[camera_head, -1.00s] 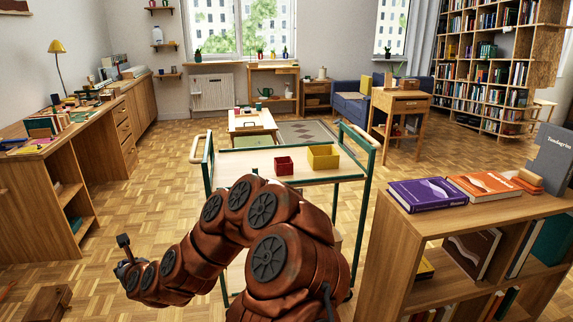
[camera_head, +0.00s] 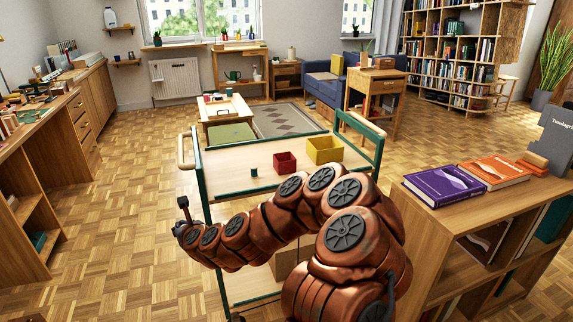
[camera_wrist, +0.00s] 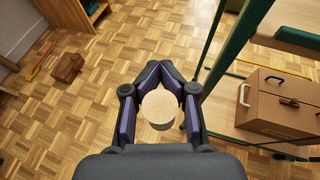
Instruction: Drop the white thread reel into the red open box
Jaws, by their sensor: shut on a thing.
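My gripper (camera_wrist: 160,95) is shut on a pale, round-topped thing, seen end-on in the wrist view, which I take to be the white thread reel (camera_wrist: 160,110). Its lower part is hidden. In the head view my gripper (camera_head: 183,212) is left of the green-framed trolley, apart from it; the reel cannot be made out there. The red open box (camera_head: 286,168) stands on the trolley's top board, right of my gripper and farther away. Its inside is only partly visible.
A bookcase with a purple book (camera_head: 437,188) stands close at right.

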